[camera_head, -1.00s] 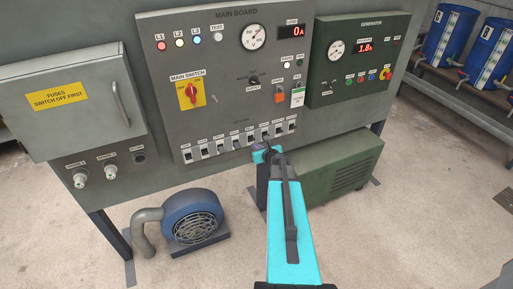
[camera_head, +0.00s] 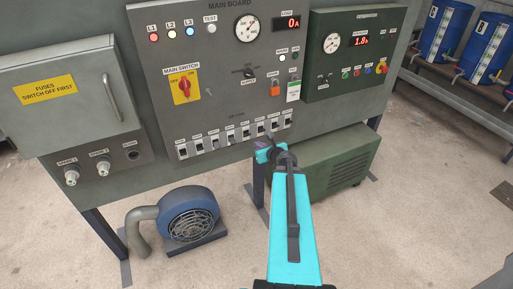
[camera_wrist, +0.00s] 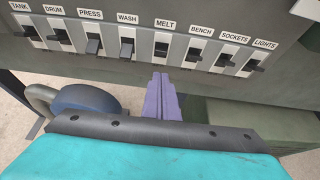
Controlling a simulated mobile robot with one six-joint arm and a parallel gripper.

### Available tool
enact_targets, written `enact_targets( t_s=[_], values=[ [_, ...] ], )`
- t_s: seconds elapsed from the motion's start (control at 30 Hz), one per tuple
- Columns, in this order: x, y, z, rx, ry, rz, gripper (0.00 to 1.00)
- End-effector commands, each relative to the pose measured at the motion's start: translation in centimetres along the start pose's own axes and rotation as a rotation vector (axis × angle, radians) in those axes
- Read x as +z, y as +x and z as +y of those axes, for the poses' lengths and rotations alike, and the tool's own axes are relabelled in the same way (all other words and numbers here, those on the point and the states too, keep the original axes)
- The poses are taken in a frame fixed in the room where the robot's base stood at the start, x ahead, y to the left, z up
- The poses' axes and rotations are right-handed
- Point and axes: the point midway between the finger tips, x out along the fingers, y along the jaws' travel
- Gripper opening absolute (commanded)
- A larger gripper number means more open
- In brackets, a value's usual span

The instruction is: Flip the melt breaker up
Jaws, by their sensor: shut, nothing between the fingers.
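The melt breaker (camera_wrist: 161,49) is a dark lever in a pale frame under the MELT label, in the middle of the breaker row in the wrist view. It also shows small in the head view (camera_head: 246,136). Its lever shows low in its frame, but its exact position is hard to tell. My gripper (camera_wrist: 160,78) has purple fingers, which are together and empty. In the wrist view the tips are just below the melt breaker, with no clear contact. In the head view my gripper (camera_head: 262,153) is below the right part of the row.
The wash breaker (camera_wrist: 127,48) and the bench breaker (camera_wrist: 195,54) stand close on either side, with more breakers beyond. The green generator housing (camera_head: 325,160) is behind my arm. A blue blower (camera_head: 190,214) stands on the floor at left.

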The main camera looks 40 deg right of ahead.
Motion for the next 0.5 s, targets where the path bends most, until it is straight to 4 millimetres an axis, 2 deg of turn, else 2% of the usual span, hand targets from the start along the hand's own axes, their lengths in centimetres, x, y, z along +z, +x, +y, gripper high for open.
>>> enact_targets(
  t_s=[0.2, 0.5],
  values=[
    [0.6, -1.7, 0.1, 0.0, -0.001, -0.001, 0.0],
    [0.8, -2.0, 0.1, 0.002, -0.002, 0.0, 0.0]
  ],
)
